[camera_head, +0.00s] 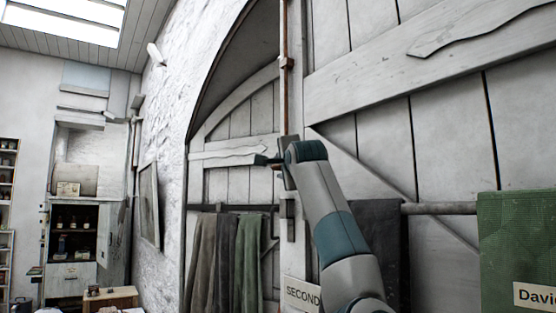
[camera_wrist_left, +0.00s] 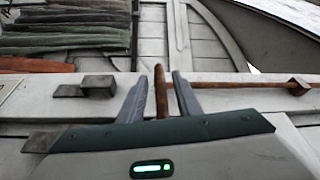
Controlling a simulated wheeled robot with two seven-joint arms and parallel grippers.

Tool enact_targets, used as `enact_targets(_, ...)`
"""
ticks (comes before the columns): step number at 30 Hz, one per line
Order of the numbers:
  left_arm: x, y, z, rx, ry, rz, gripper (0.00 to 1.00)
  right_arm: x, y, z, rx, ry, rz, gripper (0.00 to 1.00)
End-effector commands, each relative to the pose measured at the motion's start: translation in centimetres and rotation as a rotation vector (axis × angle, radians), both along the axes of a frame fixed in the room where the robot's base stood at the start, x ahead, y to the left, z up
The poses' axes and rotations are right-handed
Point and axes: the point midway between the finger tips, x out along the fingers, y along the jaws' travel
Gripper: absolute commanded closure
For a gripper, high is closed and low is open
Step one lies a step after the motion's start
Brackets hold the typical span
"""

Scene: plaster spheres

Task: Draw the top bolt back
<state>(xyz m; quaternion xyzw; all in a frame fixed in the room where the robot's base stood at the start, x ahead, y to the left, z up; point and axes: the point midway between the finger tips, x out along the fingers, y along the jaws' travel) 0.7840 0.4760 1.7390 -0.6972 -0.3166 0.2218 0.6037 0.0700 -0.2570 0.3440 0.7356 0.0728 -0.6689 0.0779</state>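The top bolt (camera_head: 284,100) is a thin rusty brown rod running upright along the edge of the white plank door in the head view. In the left wrist view the bolt (camera_wrist_left: 240,85) lies sideways, with its short brown handle (camera_wrist_left: 162,90) sticking out from its left part. My left gripper (camera_wrist_left: 163,78) has its two grey fingers on either side of the handle, with a visible gap on each side. In the head view my left gripper (camera_head: 268,161) is at the door edge, and my arm hides the bolt's lower part. My right gripper is out of view.
A bracket (camera_head: 287,63) guides the rod higher up. Dark blocks (camera_wrist_left: 98,86) sit on the door beyond the handle. Cloths (camera_head: 225,258) hang on a rail to the left, and a green cloth (camera_head: 515,240) hangs at the right. A "SECOND" sign (camera_head: 302,293) is below.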

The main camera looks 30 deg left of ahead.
Motion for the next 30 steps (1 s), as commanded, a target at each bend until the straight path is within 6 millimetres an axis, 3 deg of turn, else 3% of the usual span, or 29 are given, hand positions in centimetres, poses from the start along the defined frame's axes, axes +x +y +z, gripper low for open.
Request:
enact_targets(1, 0.6, 0.7, 0.5, 0.000, 0.004, 0.002, 0.69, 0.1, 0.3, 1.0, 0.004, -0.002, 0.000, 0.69)
enact_targets(9, 2.8, 2.8, 0.5, -0.001, 0.001, 0.000, 0.69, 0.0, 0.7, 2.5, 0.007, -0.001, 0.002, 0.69)
enact_targets(22, 3.2, 3.2, 0.3, -0.001, -0.001, 0.000, 0.69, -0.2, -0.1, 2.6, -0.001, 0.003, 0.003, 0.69)
enact_targets(26, 3.1, 3.2, 0.3, 0.000, -0.001, 0.000, 1.00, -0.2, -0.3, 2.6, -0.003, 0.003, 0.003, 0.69)
enact_targets(30, 3.1, 3.2, 0.4, 0.000, -0.003, -0.001, 1.00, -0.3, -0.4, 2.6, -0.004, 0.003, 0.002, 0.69)
